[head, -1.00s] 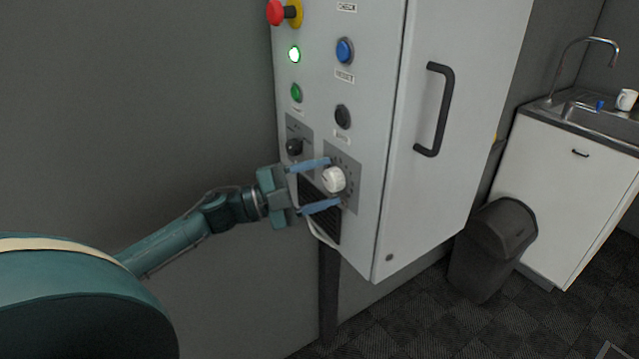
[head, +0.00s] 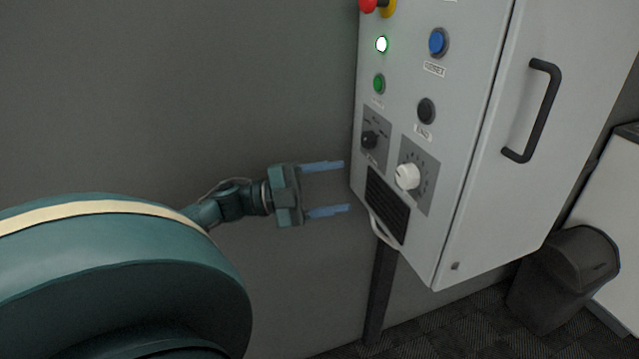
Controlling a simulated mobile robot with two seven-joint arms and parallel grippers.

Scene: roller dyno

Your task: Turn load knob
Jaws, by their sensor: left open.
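The white load knob (head: 407,176) sits on a grey scale plate (head: 427,187) low on the front of the control cabinet. My left gripper (head: 334,188) is open and empty. Its two blue fingers point right, toward the cabinet, with the grey wall behind them. The gripper is to the left of the knob and apart from it, and nothing is between its fingers. The knob is in plain view. My right gripper is not in view.
A small black selector knob (head: 370,140) is just left of the white knob, above a black vent grille (head: 387,205). Buttons and a lit white-green lamp (head: 381,44) are higher up. A black door handle (head: 535,110) sticks out at right. A dark bin (head: 563,278) stands on the floor.

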